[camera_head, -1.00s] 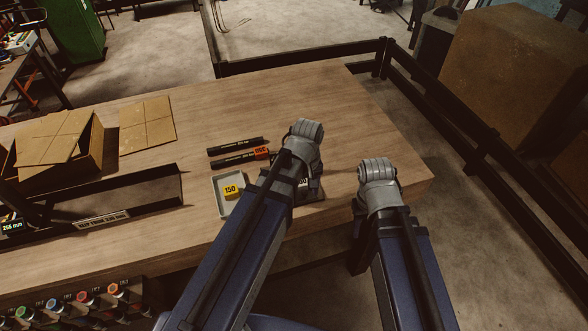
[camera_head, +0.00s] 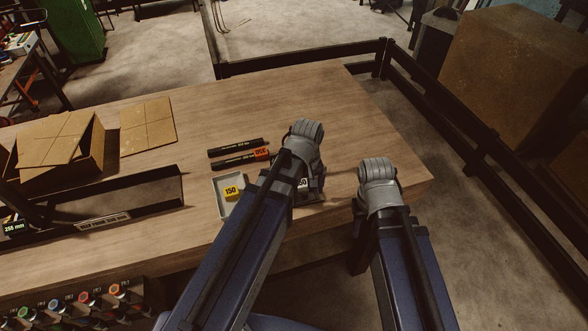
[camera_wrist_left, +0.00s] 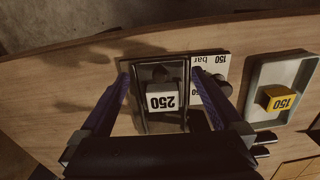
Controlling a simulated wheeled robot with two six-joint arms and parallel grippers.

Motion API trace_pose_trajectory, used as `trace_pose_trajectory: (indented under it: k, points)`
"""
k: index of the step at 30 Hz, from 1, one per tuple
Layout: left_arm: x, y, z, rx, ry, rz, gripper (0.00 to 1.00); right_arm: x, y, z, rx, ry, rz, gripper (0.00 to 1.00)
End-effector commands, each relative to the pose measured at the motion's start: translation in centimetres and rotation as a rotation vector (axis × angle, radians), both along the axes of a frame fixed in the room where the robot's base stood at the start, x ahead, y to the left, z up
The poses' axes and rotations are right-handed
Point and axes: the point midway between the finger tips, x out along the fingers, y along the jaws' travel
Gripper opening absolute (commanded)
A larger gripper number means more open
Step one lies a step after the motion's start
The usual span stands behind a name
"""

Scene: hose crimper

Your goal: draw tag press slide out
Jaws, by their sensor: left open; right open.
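The tag press (camera_wrist_left: 146,114) is a dark frame on the table with a white block marked 250 (camera_wrist_left: 163,101) inside it. A white plate marked 150 bar (camera_wrist_left: 211,66) lies at its right side in the left wrist view. My left gripper (camera_wrist_left: 160,76) is open, with one blue finger on each side of the white block. I cannot tell whether the fingers touch the press. In the head view my left wrist (camera_head: 303,145) covers most of the press. My right gripper (camera_head: 378,180) hangs apart from it at the table's front right edge, its fingers mostly hidden.
An open cardboard box (camera_head: 88,150) and a long dark trough (camera_head: 140,193) are further left. The table's back right is clear.

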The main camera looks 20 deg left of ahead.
Motion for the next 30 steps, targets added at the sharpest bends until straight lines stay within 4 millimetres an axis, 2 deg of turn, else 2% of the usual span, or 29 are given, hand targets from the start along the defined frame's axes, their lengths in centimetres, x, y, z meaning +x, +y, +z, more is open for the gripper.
trace_pose_trajectory:
  k: [3,30]
  points:
    - [0.0,0.0,1.2,0.000,0.000,0.000,1.00,0.0,0.0,1.2,0.000,0.000,0.000,0.50]
    - [0.0,0.0,7.2,0.000,0.000,0.000,1.00,0.0,0.0,7.2,0.002,0.000,-0.008,0.50]
